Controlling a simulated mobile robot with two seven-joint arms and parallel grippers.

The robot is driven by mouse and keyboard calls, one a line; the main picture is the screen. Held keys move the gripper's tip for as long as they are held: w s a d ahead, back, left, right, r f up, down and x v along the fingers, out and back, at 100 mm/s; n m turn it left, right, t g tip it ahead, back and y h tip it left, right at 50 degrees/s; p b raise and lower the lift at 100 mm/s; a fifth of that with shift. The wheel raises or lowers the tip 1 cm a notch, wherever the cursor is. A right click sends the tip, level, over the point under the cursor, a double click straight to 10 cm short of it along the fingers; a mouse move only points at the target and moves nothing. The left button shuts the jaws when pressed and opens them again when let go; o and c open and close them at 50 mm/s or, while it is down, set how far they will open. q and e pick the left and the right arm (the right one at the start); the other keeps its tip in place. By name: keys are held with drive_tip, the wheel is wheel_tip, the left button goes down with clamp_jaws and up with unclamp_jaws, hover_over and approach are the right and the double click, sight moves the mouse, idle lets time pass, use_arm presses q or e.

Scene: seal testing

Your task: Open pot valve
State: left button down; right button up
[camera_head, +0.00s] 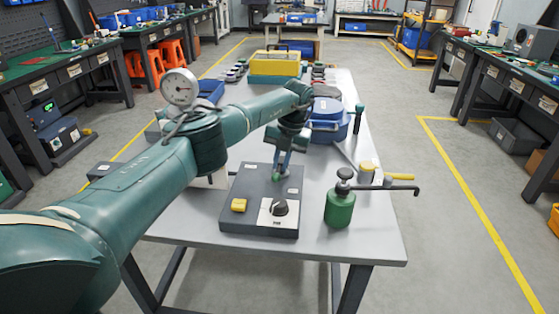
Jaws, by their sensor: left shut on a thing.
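A blue pot (340,130) with a flat lid stands on the grey table (366,240), right of my left wrist. A dark grey control box (240,190) lies in front of it, with a yellow button (239,205) and a black knob (280,207) on a white plate. My left gripper (282,174) points down over the back right of this box, just behind the knob. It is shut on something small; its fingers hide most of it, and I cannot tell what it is. No pot valve can be clearly made out. My right gripper is not in view.
A round dial gauge (180,87) shows behind my left arm. The table's front right corner is clear.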

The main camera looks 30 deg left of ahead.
use_arm(q)
drive_tip(key=shift+w+r+n, duration=0.3)
drive_tip(key=shift+n, duration=0.3)
drive_tip(key=c, duration=1.6)
unclamp_jaws()
drive_tip(key=shift+o, duration=0.7)
drive_tip(key=shift+w+f, duration=0.1)
drive_tip(key=shift+f, duration=0.1)
wheel_tip(320, 180, up, 13)
drive_tip(key=d, duration=0.2)
drive_tip(key=shift+w+d+p, duration=0.15)
drive_tip(key=shift+w+p, duration=0.3)
